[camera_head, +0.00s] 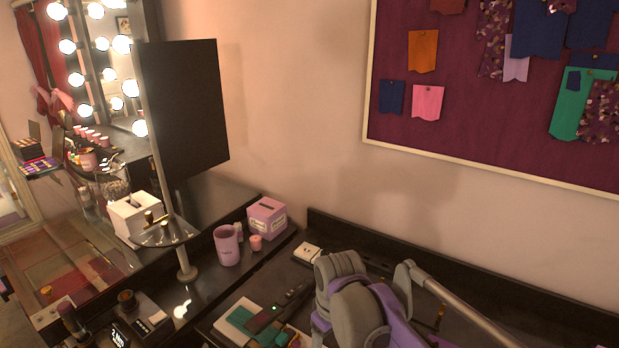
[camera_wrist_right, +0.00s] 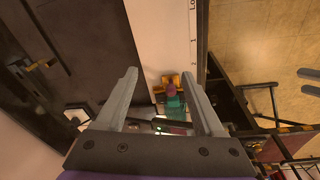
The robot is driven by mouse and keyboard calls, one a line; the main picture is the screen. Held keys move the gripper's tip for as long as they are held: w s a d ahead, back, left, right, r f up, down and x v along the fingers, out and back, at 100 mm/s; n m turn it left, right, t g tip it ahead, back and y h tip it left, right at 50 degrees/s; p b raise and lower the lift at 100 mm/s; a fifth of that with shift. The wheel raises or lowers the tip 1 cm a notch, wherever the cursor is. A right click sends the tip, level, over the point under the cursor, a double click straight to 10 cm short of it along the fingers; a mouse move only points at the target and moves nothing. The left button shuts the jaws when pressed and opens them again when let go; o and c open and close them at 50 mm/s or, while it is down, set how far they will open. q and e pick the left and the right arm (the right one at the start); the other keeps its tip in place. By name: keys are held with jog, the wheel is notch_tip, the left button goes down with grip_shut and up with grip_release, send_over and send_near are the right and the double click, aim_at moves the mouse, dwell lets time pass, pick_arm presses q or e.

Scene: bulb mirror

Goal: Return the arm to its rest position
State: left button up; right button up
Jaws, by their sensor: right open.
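My right gripper (camera_wrist_right: 159,73) shows in the right wrist view. Its two grey fingers are apart, with nothing held between them. Beyond them, a small orange, purple and teal cluster (camera_wrist_right: 171,97) shows beside a pale strip (camera_wrist_right: 165,35). A grey and purple arm part of mine (camera_head: 355,305) fills the lower middle of the head view and covers part of the dark desk. Neither gripper shows in the head view. Two grey prongs (camera_wrist_right: 310,81) at the right edge of the wrist view are too cut off to identify.
In the head view, a vanity mirror with lit bulbs (camera_head: 84,110) stands at left. A pink cup (camera_head: 227,245), a pink box (camera_head: 267,218) and a small white item (camera_head: 307,253) stand on the dark desk. Teal and dark items (camera_head: 250,325) lie close to my arm. A pinboard (camera_head: 470,125) hangs behind.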

jog(key=s+d+f+m+t, duration=0.1)
jog(key=s+d+f+m, duration=0.1)
jog(key=s+d, duration=0.2)
jog(key=s+d+f+m+t, duration=0.1)
jog(key=s+d+f+m, duration=0.1)
jog(key=s+d, duration=0.3)
jog(key=s+d+f+m+t, duration=0.2)
jog(key=s+d+m, duration=0.2)
jog(key=s, duration=0.5)
jog(key=shift+d+f, duration=0.15)
jog(key=shift+f, duration=0.2)
